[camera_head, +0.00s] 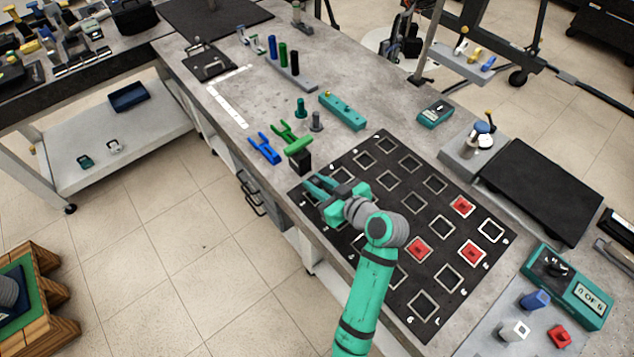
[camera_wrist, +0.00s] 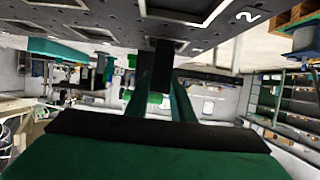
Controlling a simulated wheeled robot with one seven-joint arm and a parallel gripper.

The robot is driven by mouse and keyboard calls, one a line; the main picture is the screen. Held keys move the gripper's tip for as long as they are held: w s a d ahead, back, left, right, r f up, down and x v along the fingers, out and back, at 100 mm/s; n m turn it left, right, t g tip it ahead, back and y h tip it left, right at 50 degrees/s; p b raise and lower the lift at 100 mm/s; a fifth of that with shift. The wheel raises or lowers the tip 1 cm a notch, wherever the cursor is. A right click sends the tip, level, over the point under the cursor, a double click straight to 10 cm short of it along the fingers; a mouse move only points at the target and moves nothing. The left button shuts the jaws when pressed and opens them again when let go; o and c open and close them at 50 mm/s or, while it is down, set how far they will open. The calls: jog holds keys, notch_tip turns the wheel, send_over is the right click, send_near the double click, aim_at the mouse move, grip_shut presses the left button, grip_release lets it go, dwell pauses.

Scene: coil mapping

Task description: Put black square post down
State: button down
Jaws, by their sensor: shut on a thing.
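The black square post (camera_head: 300,161) is at the tips of my gripper (camera_head: 311,180), at the far-left corner of the black mat with white square outlines (camera_head: 437,206). In the wrist view the dark post (camera_wrist: 163,62) shows between the two teal fingers of my gripper (camera_wrist: 160,82), which are shut on it. That view looks upside down, with the mat (camera_wrist: 205,22) along the top. I cannot tell whether the post touches the surface. My arm hides some of the mat's squares.
A green clamp-like piece (camera_head: 294,140) and a blue one (camera_head: 264,149) lie just beyond the post. A grey peg (camera_head: 316,122) and a teal block (camera_head: 342,110) stand near the mat's far edge. Three mat squares are red, such as this red square (camera_head: 418,250).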

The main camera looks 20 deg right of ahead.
jog(key=c, duration=1.5)
grip_release()
jog(key=shift+f, duration=0.1)
jog(key=shift+c, duration=0.2)
jog(key=shift+w, duration=0.1)
jog(key=shift+s+d+r, duration=0.2)
jog(key=shift+s, duration=0.05)
jog(key=v, duration=1.1)
jog(key=shift+s+r, duration=0.2)
jog(key=shift+s, duration=0.15)
jog(key=shift+w, duration=0.15)
